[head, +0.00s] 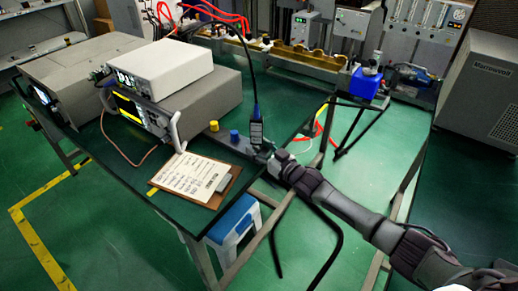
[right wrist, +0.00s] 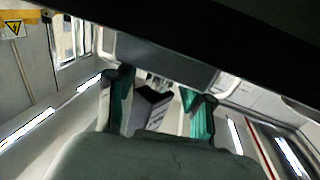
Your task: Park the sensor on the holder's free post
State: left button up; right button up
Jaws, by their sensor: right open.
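The sensor (head: 256,132) is a dark upright block with a pale label and a black cable rising from its top, near the table's right edge in the head view. My right gripper (head: 270,160) is at its lower end, low over that edge. In the right wrist view the gripper (right wrist: 158,108) is open, its green-padded fingers apart. A dark block with a pale label (right wrist: 152,108), apparently the sensor, shows between them; contact is unclear. A blue-topped post (head: 234,135) and a yellow-topped one (head: 213,126) stand left of the sensor, possibly the holder's. My left gripper is not in view.
A clipboard (head: 192,179) lies at the table's front. Stacked instruments (head: 158,70) with cables stand behind it at left. The dark green table (head: 110,165) has bare room at its front left. A blue block (head: 368,84) stands at the back right.

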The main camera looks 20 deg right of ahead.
jog(key=c, duration=0.5)
grip_shut()
jog(key=shift+a+r+m+t+h+p, duration=0.3)
jog(key=shift+m+h+p, duration=0.15)
jog(key=shift+p, duration=0.25)
jog(key=shift+r+m+t+h+p, duration=0.1)
jog(key=shift+m+t+h+p, duration=0.2)
jog(key=shift+m+h+p, duration=0.5)
jog(key=shift+m+t+h+p, duration=0.3)
jog(key=shift+m+h+p, duration=0.5)
jog(key=shift+h, duration=1.15)
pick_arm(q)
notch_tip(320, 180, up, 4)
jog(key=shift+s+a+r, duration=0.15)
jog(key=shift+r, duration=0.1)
pick_arm(e)
jog(key=shift+f+m+h, duration=0.2)
jog(key=shift+m+h, duration=0.15)
jog(key=shift+h, duration=0.05)
jog(key=shift+d, duration=0.1)
jog(key=shift+o, duration=2.1)
grip_release()
jog(key=shift+o, duration=0.4)
jog(key=shift+f, duration=0.1)
